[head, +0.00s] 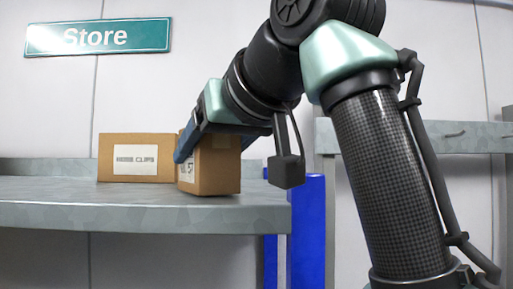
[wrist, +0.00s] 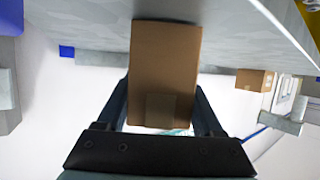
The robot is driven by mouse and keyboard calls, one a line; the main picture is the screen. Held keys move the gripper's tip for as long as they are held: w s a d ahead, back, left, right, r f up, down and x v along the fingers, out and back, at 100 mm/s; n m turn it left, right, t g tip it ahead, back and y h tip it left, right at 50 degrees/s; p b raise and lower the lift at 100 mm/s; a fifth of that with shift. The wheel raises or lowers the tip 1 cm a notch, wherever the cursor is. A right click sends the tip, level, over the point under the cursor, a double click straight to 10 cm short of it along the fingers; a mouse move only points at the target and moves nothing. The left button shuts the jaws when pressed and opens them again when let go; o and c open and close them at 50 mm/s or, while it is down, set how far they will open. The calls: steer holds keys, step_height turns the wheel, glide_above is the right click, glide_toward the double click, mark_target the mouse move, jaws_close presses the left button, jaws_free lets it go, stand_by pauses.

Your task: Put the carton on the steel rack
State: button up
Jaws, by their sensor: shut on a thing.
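My gripper (wrist: 163,100) is shut on a brown carton (wrist: 165,60), with one finger on each side of it. In the head view the held carton (head: 218,172) is at the right end of a grey steel rack shelf (head: 130,215), near its front edge. A white label with partly hidden letters shows on its left face. The carton looks upright and level with the shelf top; I cannot tell whether its bottom touches. My finger and wrist cover part of its upper left. The shelf also shows in the wrist view (wrist: 90,15).
Another carton (head: 135,157), labelled CLIPS, stands on the shelf just left of and behind the held one. The shelf further left is clear. Blue posts (head: 306,230) stand at the shelf's right end. Another grey surface (head: 440,137) is at the right behind my arm.

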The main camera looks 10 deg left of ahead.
steer(key=o, duration=1.6)
steer(key=shift+c, duration=0.2)
